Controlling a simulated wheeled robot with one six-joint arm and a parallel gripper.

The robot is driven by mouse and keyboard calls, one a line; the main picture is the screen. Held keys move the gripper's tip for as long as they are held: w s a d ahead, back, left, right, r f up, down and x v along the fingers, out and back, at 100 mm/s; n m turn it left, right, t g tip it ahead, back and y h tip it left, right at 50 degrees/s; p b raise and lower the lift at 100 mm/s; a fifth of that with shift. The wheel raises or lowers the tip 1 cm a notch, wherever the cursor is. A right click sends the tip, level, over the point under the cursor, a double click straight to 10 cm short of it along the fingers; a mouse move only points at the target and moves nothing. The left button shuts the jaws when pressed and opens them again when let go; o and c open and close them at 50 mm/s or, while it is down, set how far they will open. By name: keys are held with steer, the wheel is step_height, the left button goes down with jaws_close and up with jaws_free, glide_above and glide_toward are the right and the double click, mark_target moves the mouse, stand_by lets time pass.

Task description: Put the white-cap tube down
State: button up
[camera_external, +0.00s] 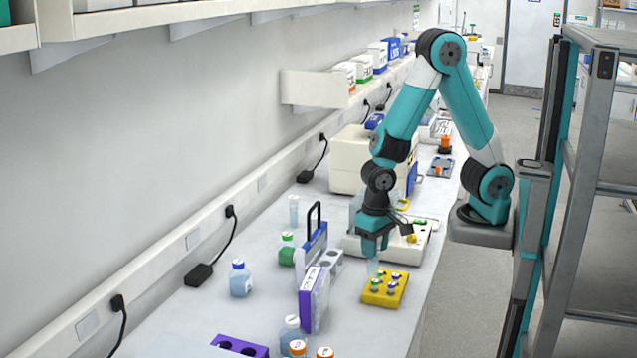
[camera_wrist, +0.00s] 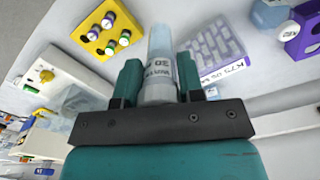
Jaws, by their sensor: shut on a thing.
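My gripper (camera_external: 373,250) is shut on the white-cap tube (camera_external: 373,267), which hangs tip down below the jaws over the bench. In the wrist view the tube (camera_wrist: 161,55) stands between the two fingers (camera_wrist: 158,80), with its pale clear body pointing away from my gripper and printed writing on it near the jaws. The cap end sits low between the fingers and is partly hidden. A yellow rack (camera_external: 372,297) holding several small capped tubes is on the bench, just below and right of the held tube. It also shows at the upper left of the wrist view (camera_wrist: 91,21).
Bottles, including a blue one (camera_external: 241,281), stand further left. Bare bench lies in front of the yellow rack.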

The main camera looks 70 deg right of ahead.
step_height(320, 180, up, 6)
steer(key=shift+f, duration=0.15)
steer(key=r, duration=0.5)
steer(key=shift+w, duration=0.25)
steer(key=w+d+m+b, duration=0.35)
steer(key=w+d, duration=0.45)
steer(key=w, duration=0.4)
steer(key=w+d+m+b, duration=0.3)
steer(key=w+d+m, duration=0.2)
steer(key=w+d, duration=0.5)
steer(key=w+d+m+b, duration=0.2)
steer(key=w+d+m, duration=0.15)
steer(key=d, duration=0.95)
steer(key=w+d+m+b, duration=0.25)
steer(key=d+m, duration=0.25)
steer(key=d, duration=0.8)
steer(key=shift+s+f+p, duration=0.15)
steer(key=shift+f+p, duration=0.75)
steer(key=shift+f, duration=5.45)
steer(key=shift+s+f+p, duration=0.15)
steer(key=shift+f+p, duration=0.75)
steer(key=shift+f, duration=5.4)
